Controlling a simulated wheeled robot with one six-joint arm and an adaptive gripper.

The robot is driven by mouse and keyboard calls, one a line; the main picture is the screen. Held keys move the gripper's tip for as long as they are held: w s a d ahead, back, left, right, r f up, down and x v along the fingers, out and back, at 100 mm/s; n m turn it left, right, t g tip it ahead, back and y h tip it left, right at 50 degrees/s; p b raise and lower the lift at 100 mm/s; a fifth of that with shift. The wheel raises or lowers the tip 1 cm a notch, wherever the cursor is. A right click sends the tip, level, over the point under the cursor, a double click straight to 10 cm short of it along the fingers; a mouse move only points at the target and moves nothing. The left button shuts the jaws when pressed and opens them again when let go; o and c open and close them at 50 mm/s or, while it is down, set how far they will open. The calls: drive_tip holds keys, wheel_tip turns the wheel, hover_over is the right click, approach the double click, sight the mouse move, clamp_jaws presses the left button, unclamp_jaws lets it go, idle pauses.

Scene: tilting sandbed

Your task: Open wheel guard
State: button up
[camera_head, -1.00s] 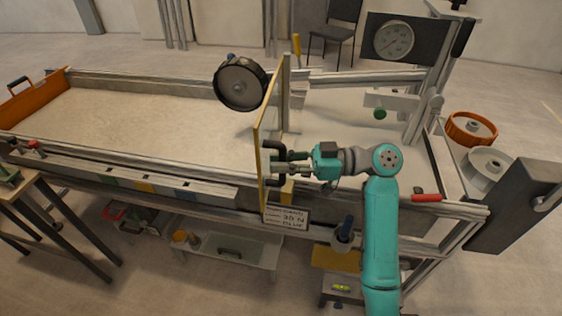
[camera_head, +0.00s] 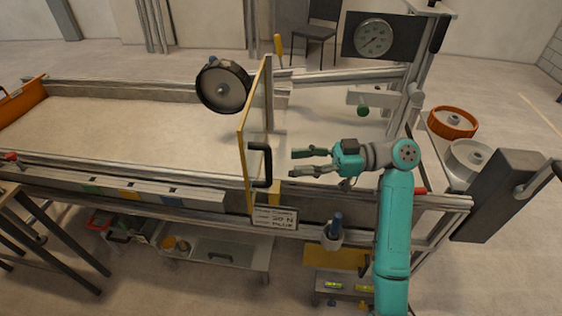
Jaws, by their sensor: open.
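The wheel guard (camera_head: 252,150) is a thin, clear panel with a yellow frame, standing upright and nearly edge-on across the sandbed. Its black handle (camera_head: 266,165) is on the right face, near the front edge. A dark wheel (camera_head: 223,87) with a grey hub is just left of the panel. My gripper (camera_head: 293,162) is open and empty to the right of the handle, with its fingers pointing left at it. A clear gap separates the fingertips from the handle.
The sandbed (camera_head: 120,123) extends left behind a metal rail. A sign (camera_head: 275,217) hangs on the front rail below the panel. A dial gauge (camera_head: 374,38) stands at the back right.

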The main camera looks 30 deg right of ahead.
drive_tip(key=shift+v, duration=2)
